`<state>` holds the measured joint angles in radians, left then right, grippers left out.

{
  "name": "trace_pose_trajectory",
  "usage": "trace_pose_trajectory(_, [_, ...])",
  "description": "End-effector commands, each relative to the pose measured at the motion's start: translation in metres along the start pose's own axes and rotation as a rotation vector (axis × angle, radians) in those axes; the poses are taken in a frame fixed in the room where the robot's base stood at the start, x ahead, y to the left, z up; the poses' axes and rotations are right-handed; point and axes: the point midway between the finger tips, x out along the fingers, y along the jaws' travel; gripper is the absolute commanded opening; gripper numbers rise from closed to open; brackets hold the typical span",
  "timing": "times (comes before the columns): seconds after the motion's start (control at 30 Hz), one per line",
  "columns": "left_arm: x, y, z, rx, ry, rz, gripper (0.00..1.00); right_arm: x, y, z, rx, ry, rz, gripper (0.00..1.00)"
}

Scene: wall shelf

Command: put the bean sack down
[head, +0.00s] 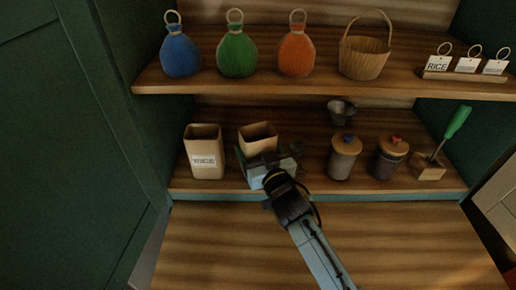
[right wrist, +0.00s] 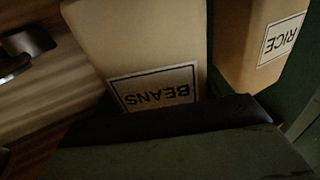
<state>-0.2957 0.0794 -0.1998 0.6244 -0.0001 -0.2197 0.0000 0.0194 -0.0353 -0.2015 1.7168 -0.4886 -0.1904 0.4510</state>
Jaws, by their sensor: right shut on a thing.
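The bean sack (head: 258,140) is a tan open-topped paper bag at the lower shelf, right of the rice sack (head: 206,154). My right gripper (head: 269,162) is in front of it and shut on it. The gripper hides the sack's lower part, so I cannot tell whether its base touches the shelf. In the right wrist view the bean sack (right wrist: 135,45) shows its BEANS label upside down, close against the dark gripper finger (right wrist: 175,120). The rice sack (right wrist: 262,45) stands beside it there, with a gap between them. My left gripper is not in view.
The upper shelf (head: 330,82) overhangs, holding coloured sacks, a basket (head: 365,55) and label tags.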

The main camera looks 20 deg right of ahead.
Motion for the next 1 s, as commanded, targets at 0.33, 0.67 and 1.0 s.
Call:
trace_pose_trajectory(0.33, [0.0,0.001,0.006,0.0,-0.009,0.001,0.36,0.0,0.0,0.001,0.0,-0.001,0.0,0.99])
trace_pose_trajectory(0.67, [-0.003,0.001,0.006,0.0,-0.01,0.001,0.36,-0.017,0.0,-0.001,0.001,-0.003,0.0,0.99])
trace_pose_trajectory(1.0, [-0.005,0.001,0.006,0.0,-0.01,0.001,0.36,-0.084,0.0,-0.001,0.0,-0.003,0.0,0.99])
